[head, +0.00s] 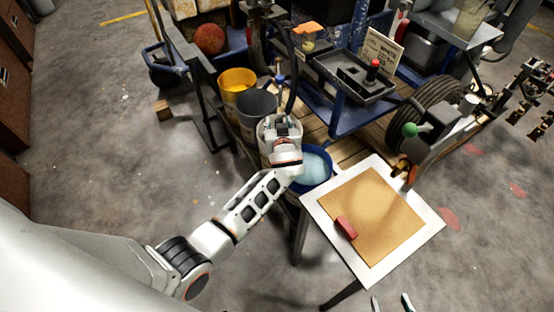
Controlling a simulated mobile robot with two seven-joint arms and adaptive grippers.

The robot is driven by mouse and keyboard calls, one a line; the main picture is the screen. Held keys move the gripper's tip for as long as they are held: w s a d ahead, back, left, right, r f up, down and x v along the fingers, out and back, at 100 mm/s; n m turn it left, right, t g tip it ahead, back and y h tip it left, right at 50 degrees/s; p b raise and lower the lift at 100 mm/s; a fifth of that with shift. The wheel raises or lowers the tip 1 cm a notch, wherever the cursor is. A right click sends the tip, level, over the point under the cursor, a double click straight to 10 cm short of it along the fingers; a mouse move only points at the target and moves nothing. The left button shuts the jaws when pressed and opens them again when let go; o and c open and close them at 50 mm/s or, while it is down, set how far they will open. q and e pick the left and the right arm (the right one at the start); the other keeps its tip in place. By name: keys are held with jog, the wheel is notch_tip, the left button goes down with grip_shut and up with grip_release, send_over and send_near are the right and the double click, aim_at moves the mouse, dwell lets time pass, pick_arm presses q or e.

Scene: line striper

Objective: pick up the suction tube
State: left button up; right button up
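A dark curved tube (291,72), likely the suction tube, rises beside the buckets on the striper cart; its lower end is near my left gripper. My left gripper (281,122) is over a white bucket (264,150), close below the tube's lower end. The wrist and small size hide its fingers' spread and whether they touch the tube. My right gripper (392,302) shows only as two fingertips at the bottom edge. They are apart with nothing between them, well away from the tube.
A yellow bucket (237,82) and a grey bucket (257,104) stand behind the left gripper. A blue-rimmed bucket (316,166) is at its right. A white-edged table (427,233) with a tan board and red block stands right. Open floor (110,150) lies left.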

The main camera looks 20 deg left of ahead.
pick_arm(q)
jog(key=shift+d, duration=0.1)
jog(key=shift+c, duration=0.5)
grip_shut()
jog(key=shift+r, duration=0.1)
pick_arm(e)
jog(key=shift+r, duration=0.1)
